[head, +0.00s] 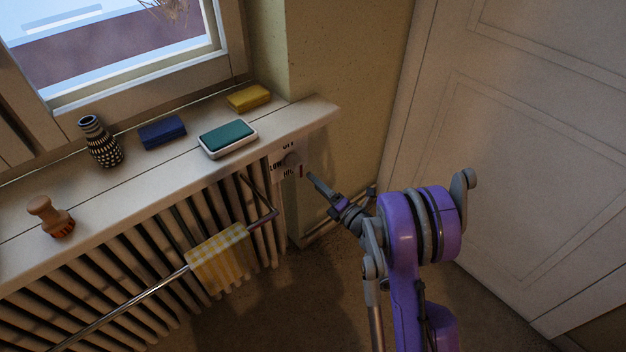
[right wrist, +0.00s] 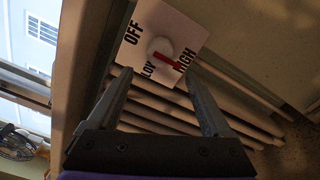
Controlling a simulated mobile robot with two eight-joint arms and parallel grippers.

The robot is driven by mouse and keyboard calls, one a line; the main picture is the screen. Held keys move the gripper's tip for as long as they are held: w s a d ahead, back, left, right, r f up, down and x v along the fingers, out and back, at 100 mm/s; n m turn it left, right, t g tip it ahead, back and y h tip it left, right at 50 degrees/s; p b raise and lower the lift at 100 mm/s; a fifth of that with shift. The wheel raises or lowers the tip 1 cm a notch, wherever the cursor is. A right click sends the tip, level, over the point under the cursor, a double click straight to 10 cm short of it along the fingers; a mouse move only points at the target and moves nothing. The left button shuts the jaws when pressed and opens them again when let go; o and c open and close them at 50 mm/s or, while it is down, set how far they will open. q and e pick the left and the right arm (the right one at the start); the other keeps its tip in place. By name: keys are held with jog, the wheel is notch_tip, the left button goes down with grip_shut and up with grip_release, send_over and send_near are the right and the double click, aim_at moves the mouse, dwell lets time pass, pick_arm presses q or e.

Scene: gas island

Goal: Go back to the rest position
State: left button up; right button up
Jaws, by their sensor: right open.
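My right gripper (head: 316,182) reaches from the purple arm toward the radiator's right end. In the right wrist view its two fingers (right wrist: 155,77) are apart with nothing between them. Just beyond the tips is a white dial plate (head: 276,172) marked OFF, LOW and HIGH; the plate also shows in the right wrist view (right wrist: 184,29). A pale round knob (right wrist: 160,47) sits on the plate, with a red pointer toward the HIGH side. The fingers look clear of the knob, though the exact gap is hard to judge. My left gripper is not in view.
A windowsill (head: 190,152) above the radiator holds a patterned vase (head: 101,143), a blue block (head: 162,132), a yellow block (head: 248,97), a green-topped pad (head: 228,138) and a wooden stamp (head: 50,217). A checked cloth (head: 219,257) hangs on a rail. A white door (head: 540,150) stands right.

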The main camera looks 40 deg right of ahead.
dwell(0.5)
jog(key=s+a+r+m+g+h, duration=0.3)
jog(key=r+m+h, duration=0.4)
jog(key=m, duration=0.6)
jog(key=s+a+f+m+g+y, duration=0.3)
jog(key=s+a+m+g, duration=0.2)
jog(key=s+a, duration=0.6)
jog(key=s+a+f+m+g+y, duration=0.3)
jog(key=s+a+m+g, duration=0.35)
jog(key=s, duration=0.85)
pick_arm(q)
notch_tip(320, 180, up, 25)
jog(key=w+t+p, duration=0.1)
jog(key=p, duration=2)
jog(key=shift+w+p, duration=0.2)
jog(key=shift+p, duration=0.15)
pick_arm(e)
notch_tip(320, 180, up, 24)
jog(key=w+t, duration=0.2)
jog(key=shift+n+h, duration=0.3)
jog(key=shift+n, duration=0.15)
